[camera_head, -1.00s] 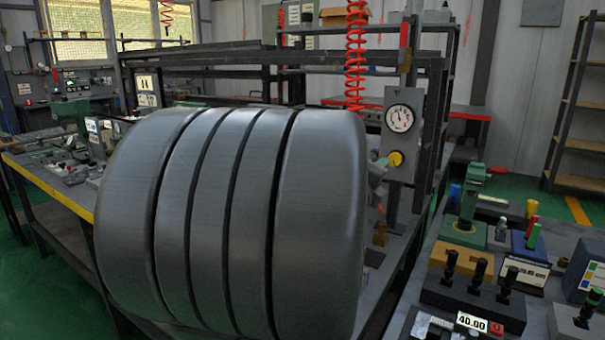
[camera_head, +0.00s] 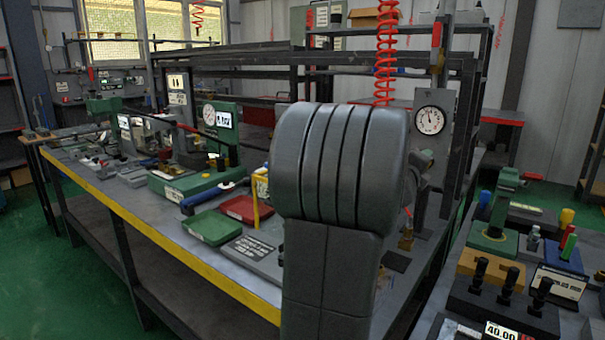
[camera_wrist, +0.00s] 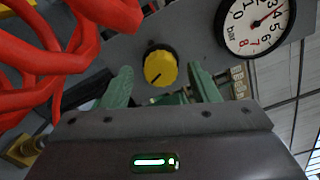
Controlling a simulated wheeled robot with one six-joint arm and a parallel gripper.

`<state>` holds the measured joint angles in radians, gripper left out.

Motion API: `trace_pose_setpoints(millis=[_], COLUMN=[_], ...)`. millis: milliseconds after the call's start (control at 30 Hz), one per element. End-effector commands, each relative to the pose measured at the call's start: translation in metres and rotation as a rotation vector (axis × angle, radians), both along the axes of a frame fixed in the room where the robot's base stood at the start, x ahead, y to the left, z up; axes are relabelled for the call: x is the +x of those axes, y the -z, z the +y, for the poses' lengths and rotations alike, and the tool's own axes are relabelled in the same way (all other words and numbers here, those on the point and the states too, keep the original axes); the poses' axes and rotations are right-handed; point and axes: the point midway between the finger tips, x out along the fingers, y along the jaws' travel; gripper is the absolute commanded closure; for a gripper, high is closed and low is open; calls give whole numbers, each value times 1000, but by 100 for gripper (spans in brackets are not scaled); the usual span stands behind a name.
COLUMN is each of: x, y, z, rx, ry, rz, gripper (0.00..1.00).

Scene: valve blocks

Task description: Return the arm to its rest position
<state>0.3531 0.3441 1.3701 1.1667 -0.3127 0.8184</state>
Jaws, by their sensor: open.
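My arm (camera_head: 335,200) stands in the middle foreground of the head view as a large grey link with a rounded, grooved joint. It hides my gripper in that view. In the wrist view my gripper (camera_wrist: 160,75) shows two green fingers, spread apart with nothing held between them. Beyond the fingers a yellow knob (camera_wrist: 160,66) sits on a grey panel, with a round pressure gauge (camera_wrist: 255,22) at upper right. I cannot tell how far the fingertips are from the panel. The gauge also shows in the head view (camera_head: 430,120), right of my arm.
A red coiled hose (camera_head: 386,55) hangs behind my arm and is close at the left of the wrist view (camera_wrist: 60,50). The yellow-edged bench (camera_head: 200,281) carries trays and gauges. A second bench at right holds several blocks. Green floor (camera_head: 60,290) is clear at left.

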Motion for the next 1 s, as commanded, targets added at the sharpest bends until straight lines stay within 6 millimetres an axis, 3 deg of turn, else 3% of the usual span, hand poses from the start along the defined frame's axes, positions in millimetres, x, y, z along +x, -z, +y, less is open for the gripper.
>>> trace_pose_setpoints(millis=[267,467,1000], x=[-1,-14,-90], y=[0,-1,-4], z=[1,11,68], rx=[-1,1,1], ry=[0,-2,-1], rz=[1,-2,-3], gripper=[45,45,45])
